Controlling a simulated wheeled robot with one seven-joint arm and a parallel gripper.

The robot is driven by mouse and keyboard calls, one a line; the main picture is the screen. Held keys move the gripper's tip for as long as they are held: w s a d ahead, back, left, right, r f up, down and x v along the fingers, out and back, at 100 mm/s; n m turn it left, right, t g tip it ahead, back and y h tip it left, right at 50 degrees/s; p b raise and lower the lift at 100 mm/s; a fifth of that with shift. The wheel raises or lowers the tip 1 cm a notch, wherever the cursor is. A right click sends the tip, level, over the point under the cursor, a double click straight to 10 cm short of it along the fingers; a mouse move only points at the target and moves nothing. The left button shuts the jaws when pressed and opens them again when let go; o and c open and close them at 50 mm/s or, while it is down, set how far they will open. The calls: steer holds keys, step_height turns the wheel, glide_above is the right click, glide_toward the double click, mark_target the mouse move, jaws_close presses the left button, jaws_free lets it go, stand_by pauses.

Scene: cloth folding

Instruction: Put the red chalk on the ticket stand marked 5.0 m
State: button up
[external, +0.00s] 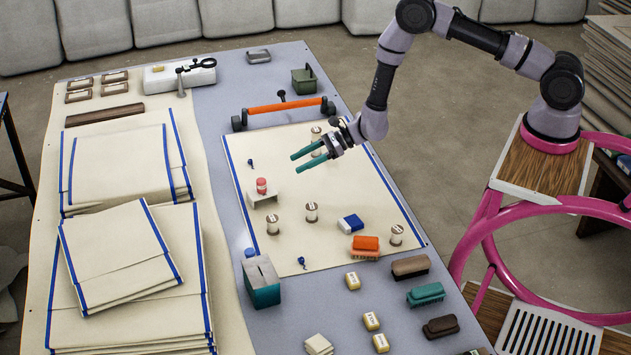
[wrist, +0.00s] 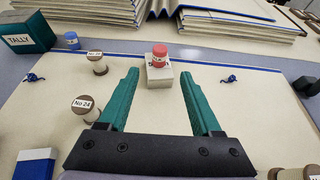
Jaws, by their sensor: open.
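The red chalk (external: 262,186) is a short red cylinder. It stands upright on a small white ticket stand (external: 264,200) on the cream cloth. In the wrist view the red chalk (wrist: 160,52) sits on top of the pale stand (wrist: 159,76), ahead of my fingertips. The stand's marking is too small to read in full. My gripper (external: 300,163) has teal fingers spread wide with nothing between them. It hangs over the cloth, above and to the right of the chalk in the external view. In the wrist view the chalk lies between the lines of the open fingers (wrist: 157,82).
Thread spools (external: 311,212) stand around the stand. A blue-and-white block (external: 350,222) and an orange brush (external: 365,246) lie to the right. A teal TALLY box (wrist: 27,33) and blue chalk (wrist: 72,40) stand at left. The cloth around the stand is mostly clear.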

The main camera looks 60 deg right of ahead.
step_height(320, 180, up, 19)
steer(key=s+a+n+g+y, duration=0.1)
steer(key=s+n+g+y, duration=0.15)
steer(key=n, duration=0.35)
steer(key=s+d+r+n+g, duration=0.15)
steer(key=s+r+n, duration=0.3)
steer(key=r, duration=0.45)
steer(key=s+d+r+n+g, duration=0.1)
steer(key=s+r+n+g, duration=0.15)
steer(key=s+r, duration=0.45)
steer(key=s+d+r+n+t+h, duration=0.2)
steer(key=s+d+r+n+h, duration=0.3)
steer(key=s+d, duration=0.5)
steer(key=s+d+r+n+t+h, duration=0.2)
steer(key=s+d+r+n+h, duration=0.2)
steer(key=s+d+r, duration=0.3)
steer(key=s+d+h, duration=0.1)
steer(key=s+d, duration=0.3)
steer(key=s, duration=0.6)
steer(key=shift+d+r+n, duration=0.3)
steer(key=shift+r+n, duration=0.05)
steer(key=shift+n, duration=0.05)
